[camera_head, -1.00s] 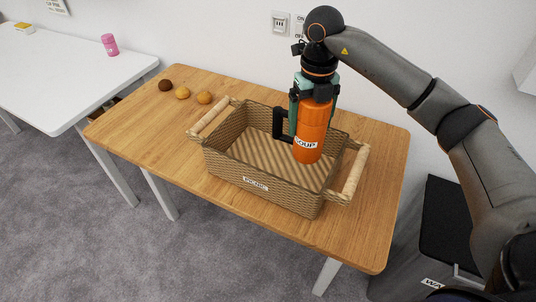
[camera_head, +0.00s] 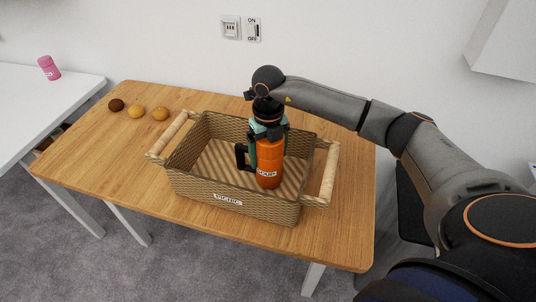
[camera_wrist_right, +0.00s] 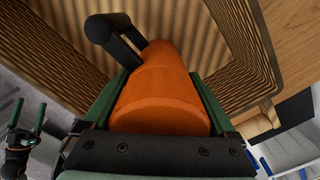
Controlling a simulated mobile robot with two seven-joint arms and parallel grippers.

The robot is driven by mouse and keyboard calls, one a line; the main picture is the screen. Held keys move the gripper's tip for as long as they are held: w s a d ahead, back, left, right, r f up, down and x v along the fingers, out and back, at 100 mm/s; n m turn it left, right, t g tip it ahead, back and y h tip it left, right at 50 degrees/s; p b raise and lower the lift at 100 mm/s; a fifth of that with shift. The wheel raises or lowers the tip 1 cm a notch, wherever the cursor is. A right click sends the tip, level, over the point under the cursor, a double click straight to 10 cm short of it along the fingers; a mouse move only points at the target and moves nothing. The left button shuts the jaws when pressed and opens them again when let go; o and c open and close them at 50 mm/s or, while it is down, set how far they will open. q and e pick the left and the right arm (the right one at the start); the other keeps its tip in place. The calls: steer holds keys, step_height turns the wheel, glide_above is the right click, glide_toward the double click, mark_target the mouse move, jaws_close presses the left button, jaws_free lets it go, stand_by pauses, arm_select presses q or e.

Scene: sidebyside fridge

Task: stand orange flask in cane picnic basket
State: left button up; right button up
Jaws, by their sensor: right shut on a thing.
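The orange flask (camera_head: 269,160) with a "SOUP" label and a black handle is upright inside the cane picnic basket (camera_head: 190,187). My right gripper (camera_head: 268,135) is shut on its upper part from above. In the right wrist view the orange flask (camera_wrist_right: 160,95) lies between the green fingers, with its handle pointing to the upper left and the woven basket wall (camera_wrist_right: 235,85) close by. The flask's lower end is near the basket floor; I cannot tell whether it touches.
The basket stands on a wooden table (camera_head: 100,150) and has two pale wooden handles. A dark round fruit (camera_head: 116,105) and two orange-yellow ones (camera_head: 136,112) lie at the table's back left.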

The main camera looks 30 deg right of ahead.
steer(key=shift+w+f, duration=0.1)
steer(key=shift+f, duration=0.3)
steer(key=shift+f, duration=0.2)
steer(key=o, duration=1.5)
steer(key=shift+r, duration=0.1)
step_height(320, 180, up, 12)
steer(key=shift+r+b, duration=0.1)
steer(key=shift+b, duration=0.3)
